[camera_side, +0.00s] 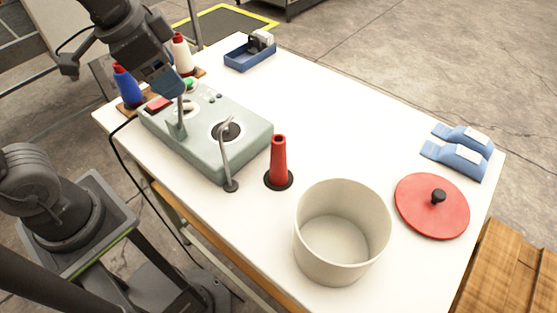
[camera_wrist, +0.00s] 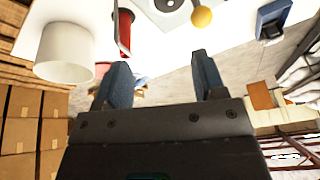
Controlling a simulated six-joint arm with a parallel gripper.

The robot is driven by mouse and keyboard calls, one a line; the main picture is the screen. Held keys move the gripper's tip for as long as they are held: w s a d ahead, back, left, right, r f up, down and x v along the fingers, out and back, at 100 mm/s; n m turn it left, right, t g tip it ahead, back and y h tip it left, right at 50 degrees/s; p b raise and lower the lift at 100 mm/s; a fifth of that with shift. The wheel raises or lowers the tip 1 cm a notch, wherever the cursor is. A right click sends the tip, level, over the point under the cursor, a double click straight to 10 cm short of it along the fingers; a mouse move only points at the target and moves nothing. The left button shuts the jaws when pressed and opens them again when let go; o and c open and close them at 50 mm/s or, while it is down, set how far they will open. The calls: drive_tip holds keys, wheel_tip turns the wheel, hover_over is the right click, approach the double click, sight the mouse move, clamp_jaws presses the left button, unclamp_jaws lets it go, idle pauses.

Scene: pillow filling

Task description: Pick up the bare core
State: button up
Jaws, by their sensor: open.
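A bare red core (camera_side: 279,160), tapered and upright, stands on a small dark round base on the white table, just right of the grey-green machine. In the wrist view a red piece (camera_wrist: 125,32) that looks like this core shows at the upper left, beyond the fingers. My gripper (camera_side: 170,88) is above the machine's far left end, well apart from the core. Its two blue fingers are spread with nothing between them in the wrist view (camera_wrist: 160,68).
The grey-green machine (camera_side: 205,130) and a thin grey post (camera_side: 226,160) stand left of the core. A large cream pot (camera_side: 342,265) stands close at its lower right. Blue (camera_side: 126,85) and white (camera_side: 182,55) spools stand behind the machine. The table's middle is clear.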

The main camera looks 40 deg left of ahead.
drive_tip(key=w+d+m+g, duration=0.2)
drive_tip(key=w+d+m, duration=0.3)
drive_tip(key=m+g, duration=0.2)
drive_tip(key=m, duration=0.4)
approach(280, 150)
drive_tip(key=shift+h, duration=0.3)
drive_tip(key=f, duration=0.4)
drive_tip(key=a+f, duration=0.1)
drive_tip(key=f, duration=0.1)
drive_tip(key=shift+w+a, duration=0.1)
drive_tip(key=shift+w, duration=0.25)
drive_tip(key=shift+w+d+f, duration=0.1)
drive_tip(key=shift+d+f, duration=0.05)
drive_tip(key=shift+f, duration=0.85)
drive_tip(key=shift+d+f, duration=0.2)
drive_tip(key=shift+f, duration=0.8)
drive_tip(key=shift+w+d+f, duration=0.1)
drive_tip(key=shift+d+f, duration=0.05)
drive_tip(key=shift+f, duration=0.85)
drive_tip(key=c, duration=1)
drive_tip(key=shift+r, duration=0.2)
